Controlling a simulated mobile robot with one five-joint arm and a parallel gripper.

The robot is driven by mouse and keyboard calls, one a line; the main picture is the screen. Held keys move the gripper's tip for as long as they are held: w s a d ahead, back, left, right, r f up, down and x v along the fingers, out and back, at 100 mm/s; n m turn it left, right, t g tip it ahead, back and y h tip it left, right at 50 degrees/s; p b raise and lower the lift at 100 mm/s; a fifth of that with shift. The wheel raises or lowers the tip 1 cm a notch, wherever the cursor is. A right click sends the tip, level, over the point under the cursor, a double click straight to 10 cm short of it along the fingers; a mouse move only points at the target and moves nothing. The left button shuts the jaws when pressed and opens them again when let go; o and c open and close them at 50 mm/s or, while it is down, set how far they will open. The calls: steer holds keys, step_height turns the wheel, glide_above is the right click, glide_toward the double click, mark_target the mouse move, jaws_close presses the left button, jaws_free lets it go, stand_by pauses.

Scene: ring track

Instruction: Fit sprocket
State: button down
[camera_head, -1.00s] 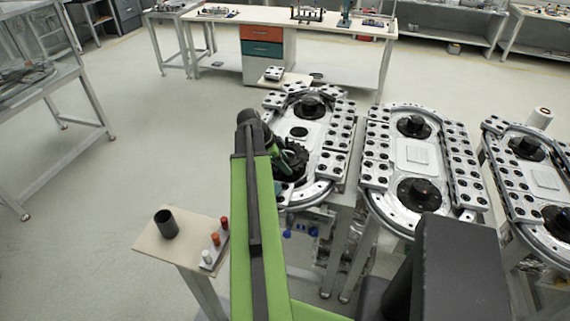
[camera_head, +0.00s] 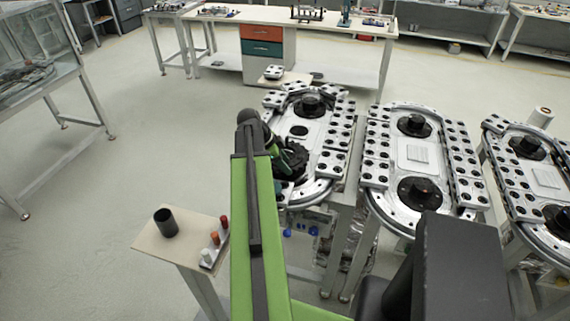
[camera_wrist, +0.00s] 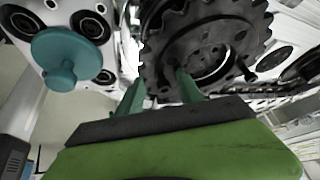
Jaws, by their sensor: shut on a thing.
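The black toothed sprocket (camera_wrist: 203,45) fills the top of the wrist view. My gripper (camera_wrist: 162,88), with green fingers, is shut on it. In the head view the sprocket (camera_head: 294,158) shows at the near left end of the nearest ring track (camera_head: 322,188), partly hidden behind my arm. My gripper (camera_head: 277,160) is at its left side there. I cannot tell whether the sprocket touches the track or is held just above it. A black hub (camera_head: 311,104) stands at the far end of the same track.
Two more ring tracks (camera_head: 417,152) (camera_head: 545,178) stand to the right. A small side table (camera_head: 150,238) at the left holds a black cup (camera_head: 165,222) and a rack of coloured pegs (camera_head: 215,243). A teal knob (camera_wrist: 66,60) is close at left in the wrist view.

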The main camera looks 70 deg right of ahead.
steer(key=shift+r+p, duration=0.35)
steer(key=shift+r, duration=0.05)
steer(key=c, duration=0.7)
jaws_free()
steer(key=shift+f, duration=0.1)
steer(key=p+v, duration=1.5)
steer(key=v, duration=0.2)
steer(key=shift+w+a+r, duration=0.1)
steer(key=shift+r, duration=0.15)
